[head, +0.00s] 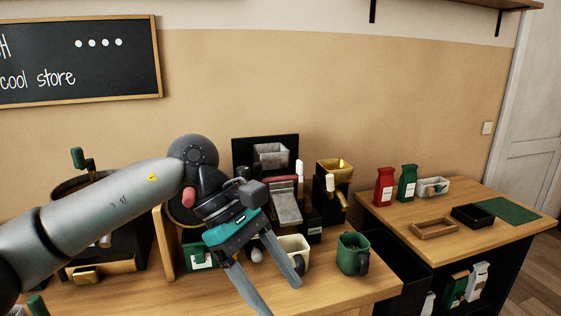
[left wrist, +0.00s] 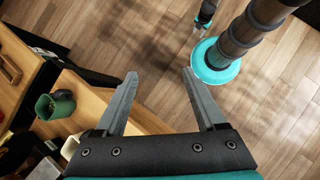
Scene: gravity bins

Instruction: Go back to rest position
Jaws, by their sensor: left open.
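My left gripper (head: 280,298) is open and empty over the front edge of the wooden counter (head: 345,293). Its arm comes in from the left, and its two fingers point down and to the right.
A green mug (head: 352,255) and a cream container (head: 293,252) stand close to my left gripper. Behind it are dispensers with a grey bin (head: 271,154) and a yellow bin (head: 333,170). Red (head: 384,187) and green (head: 407,184) bags stand on the right table.

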